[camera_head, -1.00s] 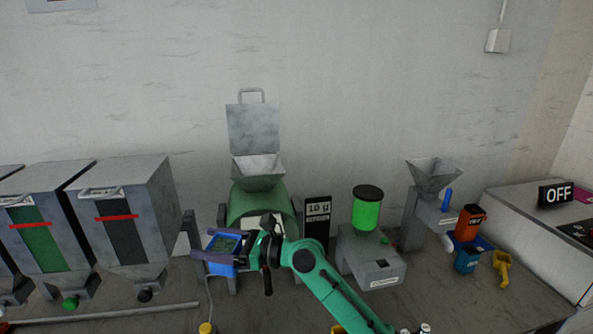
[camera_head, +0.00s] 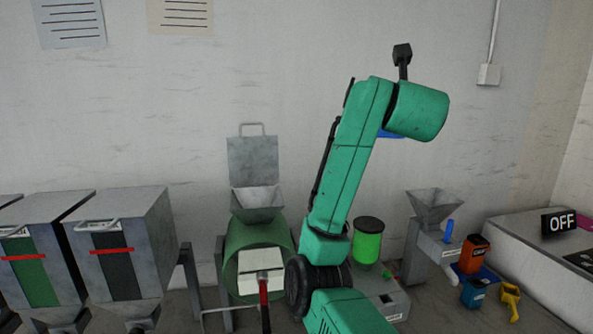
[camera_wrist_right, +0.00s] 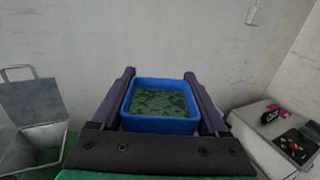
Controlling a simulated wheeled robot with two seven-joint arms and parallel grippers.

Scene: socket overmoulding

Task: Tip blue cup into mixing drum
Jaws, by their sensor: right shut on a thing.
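My right gripper (camera_wrist_right: 159,76) is shut on the blue cup (camera_wrist_right: 160,125), with one dark finger along each side. The cup holds green granules (camera_wrist_right: 160,103) and looks about upright. In the head view my raised green arm hides the gripper and most of the cup; only a sliver of blue cup (camera_head: 391,134) shows, high before the wall. The mixing drum (camera_head: 238,248) is green, with a grey hopper (camera_head: 257,204) on top and its lid (camera_head: 253,160) standing open. The hopper also shows at the left of the right wrist view (camera_wrist_right: 30,150), apart from the cup. My left gripper is not in view.
Grey bins (camera_head: 130,250) stand left of the drum. A machine with a green container (camera_head: 368,243) is right of it, partly behind my arm. Farther right are another hopper (camera_head: 434,205), an orange container (camera_head: 474,254), a blue cup (camera_head: 473,293) and a yellow scoop (camera_head: 510,298).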

